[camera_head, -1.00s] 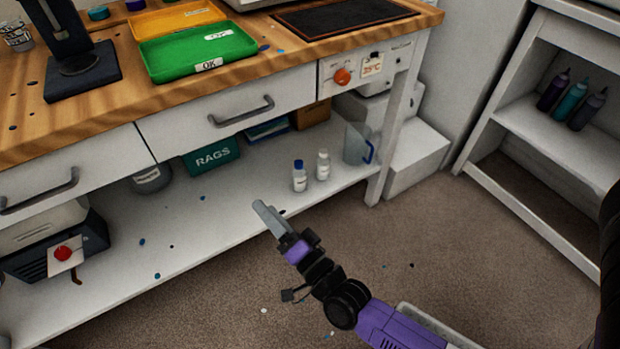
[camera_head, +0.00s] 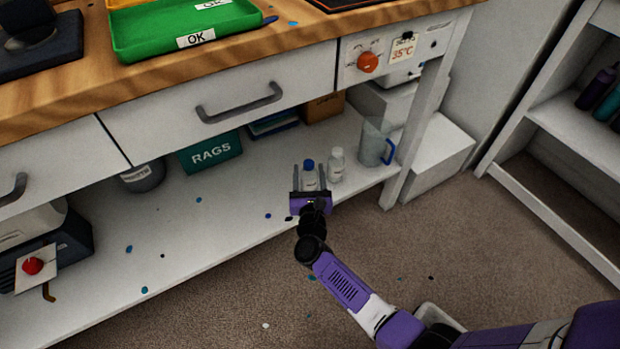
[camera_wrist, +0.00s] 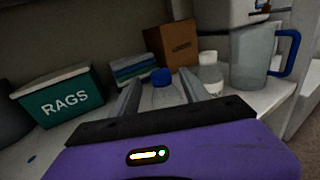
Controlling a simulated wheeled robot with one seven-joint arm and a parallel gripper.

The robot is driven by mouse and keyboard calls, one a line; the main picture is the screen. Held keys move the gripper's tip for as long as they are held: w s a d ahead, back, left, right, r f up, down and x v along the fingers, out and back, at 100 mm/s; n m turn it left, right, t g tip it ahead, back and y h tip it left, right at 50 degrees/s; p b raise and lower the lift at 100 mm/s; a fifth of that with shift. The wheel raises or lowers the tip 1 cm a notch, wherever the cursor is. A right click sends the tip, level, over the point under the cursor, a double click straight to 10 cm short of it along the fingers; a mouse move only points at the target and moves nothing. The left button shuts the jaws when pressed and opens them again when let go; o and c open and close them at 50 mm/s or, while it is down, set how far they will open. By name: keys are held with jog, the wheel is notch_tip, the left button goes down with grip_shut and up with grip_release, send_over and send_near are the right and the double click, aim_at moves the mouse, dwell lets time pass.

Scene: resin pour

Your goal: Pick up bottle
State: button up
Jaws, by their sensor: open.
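A small bottle with a blue cap (camera_head: 309,173) stands upright on the low shelf under the bench. In the wrist view, the blue-capped bottle (camera_wrist: 164,91) shows between my two fingers, its lower part hidden behind my gripper body. My gripper (camera_head: 309,180) is open, with one finger on each side of that bottle in the picture; I cannot tell whether either finger touches it. A second bottle with a white cap (camera_head: 336,164) stands upright just to the right, outside the right finger. It also shows in the wrist view (camera_wrist: 209,74).
A clear pitcher with a blue handle (camera_head: 372,146) stands right of the bottles, near the bench leg (camera_head: 425,125). Behind are a RAGS box (camera_head: 211,154), a blue stack (camera_head: 273,124) and a brown box (camera_head: 325,107). Drawers (camera_head: 225,90) overhang the shelf. The shelf's left-middle is mostly clear.

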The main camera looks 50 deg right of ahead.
jog(key=b+x, duration=0.2)
jog(key=x, duration=0.4)
jog(key=shift+d+f, duration=0.1)
grip_shut()
dwell(1.3)
